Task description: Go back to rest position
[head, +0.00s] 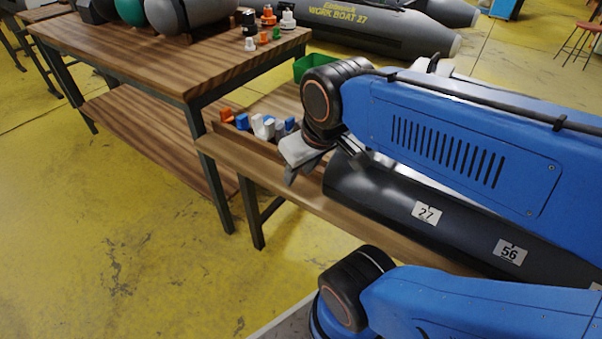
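My gripper (297,161) shows in the head view at the end of my blue arm, above the near edge of the lower wooden bench (285,185). Its pale grey body and dark tip point down and to the left. I cannot make out the gap between its fingers or anything held in it. It is just in front of a row of small blue, white and orange parts (258,126) and left of a dark grey tube (375,188). Part of the bench behind my arm is hidden.
The tube bears labels 27 (427,214) and 56 (510,251). A higher wooden table (150,60) at the upper left holds grey and green cylinders and small valves (262,38). A green bin (312,66) stands behind my arm. A grey boat (380,30) lies behind. The yellow floor at left is clear.

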